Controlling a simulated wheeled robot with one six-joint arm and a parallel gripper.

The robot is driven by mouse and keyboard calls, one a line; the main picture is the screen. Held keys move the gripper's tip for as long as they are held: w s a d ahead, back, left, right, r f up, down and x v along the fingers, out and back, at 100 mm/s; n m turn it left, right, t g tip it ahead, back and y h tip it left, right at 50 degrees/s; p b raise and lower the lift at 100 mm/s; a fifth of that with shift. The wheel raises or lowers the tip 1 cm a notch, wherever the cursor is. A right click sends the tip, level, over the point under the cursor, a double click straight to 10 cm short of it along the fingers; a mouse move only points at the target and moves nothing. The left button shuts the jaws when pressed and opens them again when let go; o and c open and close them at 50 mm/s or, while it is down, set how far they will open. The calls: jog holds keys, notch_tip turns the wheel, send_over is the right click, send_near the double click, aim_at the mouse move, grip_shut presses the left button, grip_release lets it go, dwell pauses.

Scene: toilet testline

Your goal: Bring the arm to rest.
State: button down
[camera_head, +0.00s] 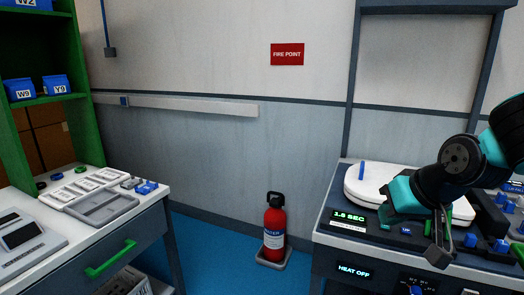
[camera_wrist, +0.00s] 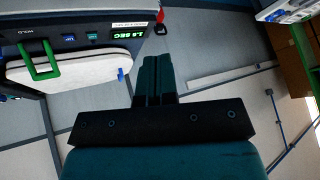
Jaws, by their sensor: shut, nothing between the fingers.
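My arm comes in from the right in the head view, in front of the right-hand test bench (camera_head: 345,240). My gripper (camera_head: 438,258) points down by the front of that bench, shut and empty. In the wrist view my gripper (camera_wrist: 155,62) shows its fingers together with nothing between them. Behind the arm, a white toilet seat unit (camera_head: 372,185) with a blue tab lies on the bench; it also shows in the wrist view (camera_wrist: 85,72). I cannot tell whether the gripper touches the bench.
A display reading 1.8 SEC (camera_head: 349,216) and several blue knobs sit on the right bench. A red fire extinguisher (camera_head: 274,228) stands on the floor between the benches. A left bench (camera_head: 150,205) holds grey trays. Blue floor (camera_head: 205,240) lies open between them.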

jog(key=s+a+r+n+g, duration=0.1)
jog(key=s+a+n+g, duration=0.1)
jog(key=s, duration=0.4)
jog(key=s+a+r+n+g+y+p, duration=0.1)
jog(key=s+a+n+g, duration=0.1)
jog(key=s+a, duration=0.3)
jog(key=s+a+r+n+g, duration=0.1)
jog(key=s+a, duration=0.3)
jog(key=s, duration=0.4)
jog(key=shift+s+r+n+g+y, duration=0.3)
jog(key=shift+n+g, duration=0.5)
jog(key=shift+n, duration=0.1)
